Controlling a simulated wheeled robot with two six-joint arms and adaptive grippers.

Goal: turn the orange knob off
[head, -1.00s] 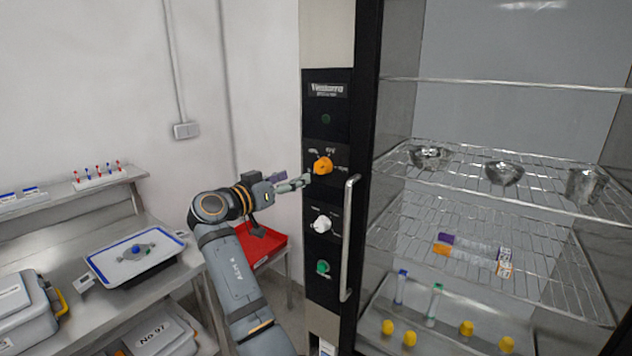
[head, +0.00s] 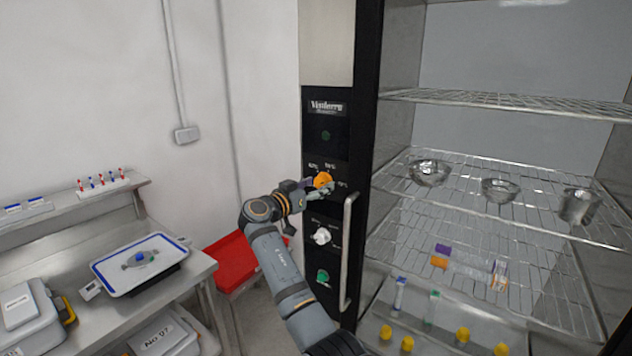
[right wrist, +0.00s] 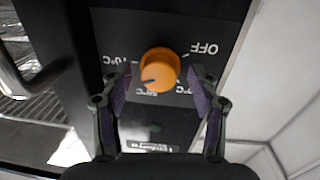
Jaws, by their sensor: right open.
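In the right wrist view the orange knob (right wrist: 160,68) lies between the open fingers, with a gap on each side. Its dark mark points toward the lower left there, away from the OFF label (right wrist: 204,48) at the upper right. My right gripper (head: 318,188) is open at the panel beside the knob, and its purple-padded fingers also show in the right wrist view (right wrist: 160,88). My left gripper is not in view.
A white knob (head: 321,236) and a green knob (head: 323,277) sit below on the same panel. A vertical door handle (head: 347,250) stands just right of them. Wire shelves (head: 480,190) hold metal bowls. A red bin (head: 232,262) and a steel bench (head: 195,268) are at left.

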